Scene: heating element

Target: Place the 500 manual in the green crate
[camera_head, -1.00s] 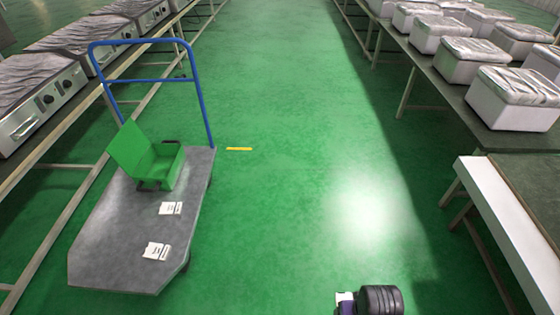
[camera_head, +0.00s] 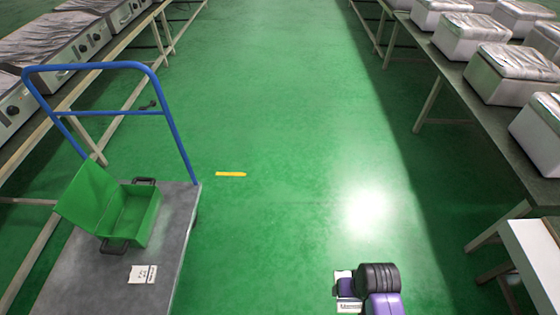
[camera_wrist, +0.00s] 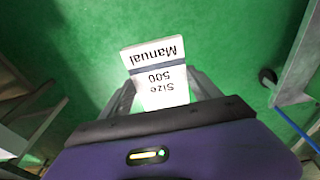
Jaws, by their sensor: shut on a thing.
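My gripper (camera_wrist: 163,95) is shut on a white booklet (camera_wrist: 156,72) with a dark blue band, reading "Manual Size 500" upside down in the wrist view. In the head view my gripper (camera_head: 346,289) and the white booklet (camera_head: 348,306) are at the lower right of centre, above the floor. The green crate (camera_head: 141,217) stands on the cart at the left, its lid (camera_head: 84,198) open and tipped toward the left. Its inside looks empty from here. The gripper is to the right of the crate, well apart from it.
A grey flat cart (camera_head: 75,275) with a blue handle (camera_head: 95,66) carries the crate. Another white booklet (camera_head: 142,274) lies on it in front of the crate. A yellow strip (camera_head: 231,174) marks the open green floor. Tables with appliances line both sides.

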